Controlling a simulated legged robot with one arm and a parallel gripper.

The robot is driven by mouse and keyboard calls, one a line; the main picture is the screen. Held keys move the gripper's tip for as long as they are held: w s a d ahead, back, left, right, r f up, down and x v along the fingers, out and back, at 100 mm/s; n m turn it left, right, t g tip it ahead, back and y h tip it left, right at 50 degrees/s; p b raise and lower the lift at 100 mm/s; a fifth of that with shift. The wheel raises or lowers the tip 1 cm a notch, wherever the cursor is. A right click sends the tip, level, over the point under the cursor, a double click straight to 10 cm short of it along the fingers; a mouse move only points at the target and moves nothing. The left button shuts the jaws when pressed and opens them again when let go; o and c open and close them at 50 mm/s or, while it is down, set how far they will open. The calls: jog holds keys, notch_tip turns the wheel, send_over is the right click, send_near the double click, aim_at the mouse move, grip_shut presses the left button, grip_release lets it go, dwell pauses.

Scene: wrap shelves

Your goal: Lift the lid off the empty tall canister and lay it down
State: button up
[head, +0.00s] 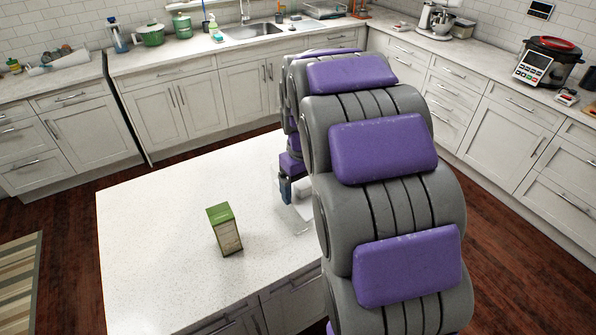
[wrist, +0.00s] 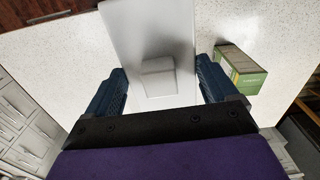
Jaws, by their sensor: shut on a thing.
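My gripper (wrist: 160,68) is shut on a flat grey lid (wrist: 158,77) with a raised block in its middle; one dark blue finger is on each side of it. In the head view my gripper (head: 286,190) is at the right part of the white island, partly hidden by my arm. A pale, see-through canister (head: 293,218) shows just below the finger there, mostly hidden by my arm. I cannot tell whether the lid still touches the canister.
A green box (head: 225,230) stands on the white island (head: 150,250), left of my gripper; in the wrist view it shows just right of the right finger. The island's left side is clear. Counters with a sink, pots and a cooker (head: 547,62) line the walls.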

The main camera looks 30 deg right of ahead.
aim_at(306, 202)
jog(key=s, duration=0.2)
jog(key=shift+s+a+r, duration=0.15)
jog(key=shift+s+a, duration=0.2)
jog(key=shift+a, duration=0.05)
jog(key=shift+s+r, duration=0.15)
jog(key=shift+s, duration=0.1)
jog(key=shift+r+p, duration=1)
jog(key=shift+r, duration=0.6)
jog(key=shift+f, duration=0.15)
